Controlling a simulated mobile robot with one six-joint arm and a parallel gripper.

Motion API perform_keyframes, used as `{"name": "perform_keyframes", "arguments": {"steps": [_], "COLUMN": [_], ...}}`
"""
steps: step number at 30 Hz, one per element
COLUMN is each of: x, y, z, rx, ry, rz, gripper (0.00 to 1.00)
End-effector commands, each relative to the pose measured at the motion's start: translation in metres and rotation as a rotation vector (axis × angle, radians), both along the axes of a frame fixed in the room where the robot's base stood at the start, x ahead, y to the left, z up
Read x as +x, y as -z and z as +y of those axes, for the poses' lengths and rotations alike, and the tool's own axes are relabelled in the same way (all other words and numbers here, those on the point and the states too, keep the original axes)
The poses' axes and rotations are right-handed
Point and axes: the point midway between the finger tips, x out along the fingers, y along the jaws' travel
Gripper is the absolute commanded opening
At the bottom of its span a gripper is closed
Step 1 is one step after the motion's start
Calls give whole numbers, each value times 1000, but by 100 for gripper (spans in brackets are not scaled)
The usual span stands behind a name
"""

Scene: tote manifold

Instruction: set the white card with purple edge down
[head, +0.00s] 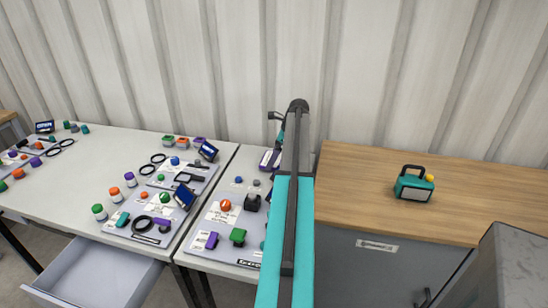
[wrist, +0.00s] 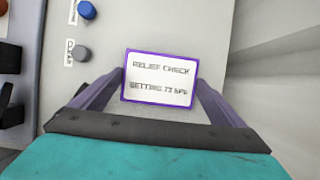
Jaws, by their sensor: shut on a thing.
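The white card with purple edge (wrist: 158,82) is in the middle of the wrist view, its printed face toward the camera. It reads "RELIEF CHECK" and a setting line that is partly blurred. My gripper (wrist: 160,90) has a purple finger at each side of the card and is shut on it. A pale grey surface lies behind the card; I cannot tell whether the card touches it. In the head view my arm hides much of this area, and a small purple and white patch shows just left of it.
A blue knob (wrist: 87,10) and a grey knob (wrist: 82,53) stand left of the card. The grey table (head: 110,160) carries boards with several fittings, and its drawer (head: 105,275) is open. A teal lantern-like item (head: 413,185) stands on the wooden counter (head: 360,180), which has free room.

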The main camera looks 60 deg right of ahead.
Motion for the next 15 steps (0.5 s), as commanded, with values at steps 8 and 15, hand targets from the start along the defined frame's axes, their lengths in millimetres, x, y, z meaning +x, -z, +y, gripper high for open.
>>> {"name": "perform_keyframes", "arguments": {"steps": [8,15], "x": [0,0], "y": [11,12], "z": [0,0], "rx": [0,0], "ry": [0,0], "rz": [0,0], "gripper": [71,71]}}
